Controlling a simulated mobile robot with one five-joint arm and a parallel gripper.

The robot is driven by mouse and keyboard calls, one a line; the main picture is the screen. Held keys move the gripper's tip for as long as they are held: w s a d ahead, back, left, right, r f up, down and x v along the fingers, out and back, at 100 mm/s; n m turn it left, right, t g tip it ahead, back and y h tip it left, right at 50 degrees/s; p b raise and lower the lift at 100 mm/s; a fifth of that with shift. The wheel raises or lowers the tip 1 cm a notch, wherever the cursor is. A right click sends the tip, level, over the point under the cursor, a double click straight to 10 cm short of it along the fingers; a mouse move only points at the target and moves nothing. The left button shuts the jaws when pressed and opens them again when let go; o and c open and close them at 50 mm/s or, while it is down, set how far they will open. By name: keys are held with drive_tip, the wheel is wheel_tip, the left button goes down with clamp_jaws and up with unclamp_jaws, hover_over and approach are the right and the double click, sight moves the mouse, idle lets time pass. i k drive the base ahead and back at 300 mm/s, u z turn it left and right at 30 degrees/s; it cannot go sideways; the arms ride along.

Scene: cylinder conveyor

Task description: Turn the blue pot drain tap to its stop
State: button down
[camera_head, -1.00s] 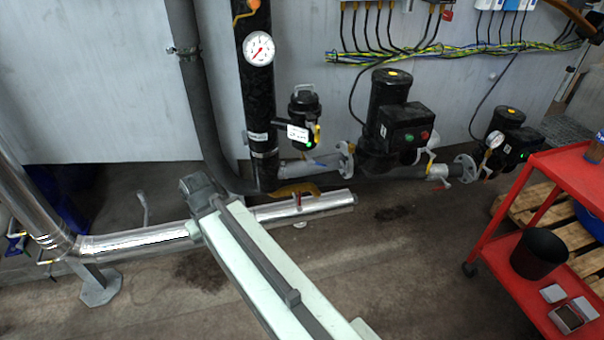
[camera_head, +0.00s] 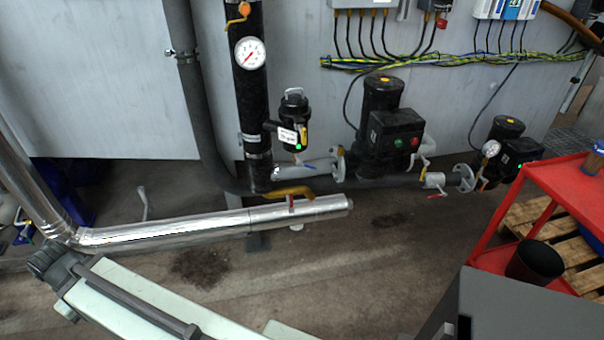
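A black pot (camera_head: 294,122) with a white label and a green light hangs beside the thick black vertical pipe. Just below it, by the pale pipe stub, is a small blue lever (camera_head: 308,166), which looks like the drain tap. It is too small to tell its exact angle. My arm crosses the lower left, with its dark joint near the bend of the silver pipe, well away from the pot. My gripper is not in view, and nothing of mine touches the tap.
A silver pipe (camera_head: 170,234) with a red lever (camera_head: 291,205) runs low in front of the pot. A yellow lever (camera_head: 289,192) sits just above it. Black pumps (camera_head: 383,135) stand to the right. A red trolley (camera_head: 566,180) stands at far right. The middle floor is clear.

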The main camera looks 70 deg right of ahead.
sight(299, 164)
drive_tip(key=u, duration=0.15)
drive_tip(key=i, duration=1.05)
drive_tip(key=z, duration=1.8)
